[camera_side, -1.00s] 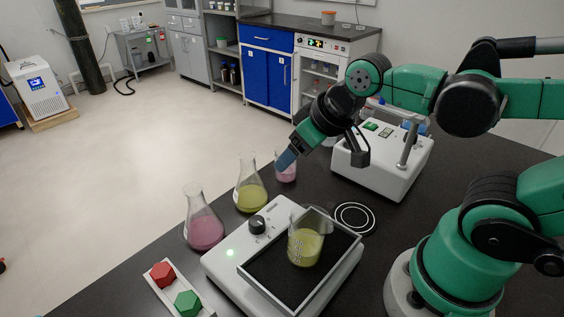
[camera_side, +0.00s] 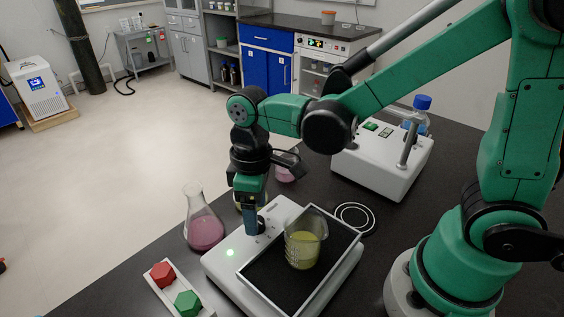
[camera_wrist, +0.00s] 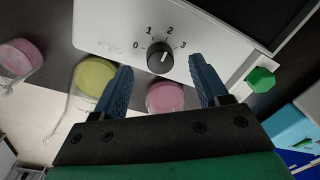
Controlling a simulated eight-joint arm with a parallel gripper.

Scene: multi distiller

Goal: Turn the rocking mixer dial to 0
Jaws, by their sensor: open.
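The rocking mixer (camera_side: 222,268) is a white box with a black tray (camera_side: 262,277) on top and a lit green light. Its round black dial (camera_wrist: 159,56) shows in the wrist view, with the marks 0, 1, 2, 3 around it; 0 is at the left. A light line is on the knob, but I cannot tell surely which mark it points to. My gripper (camera_wrist: 160,66) is open, with a blue finger on either side of the dial and gaps showing. In the side view, my gripper (camera_side: 251,230) points down at the dial and partly hides it.
A beaker of yellow liquid (camera_side: 303,250) stands on the tray. A pink flask (camera_side: 205,231) stands left of the mixer, and a yellow flask is mostly hidden behind my gripper. Red (camera_side: 162,273) and green (camera_side: 187,303) blocks sit at the front left.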

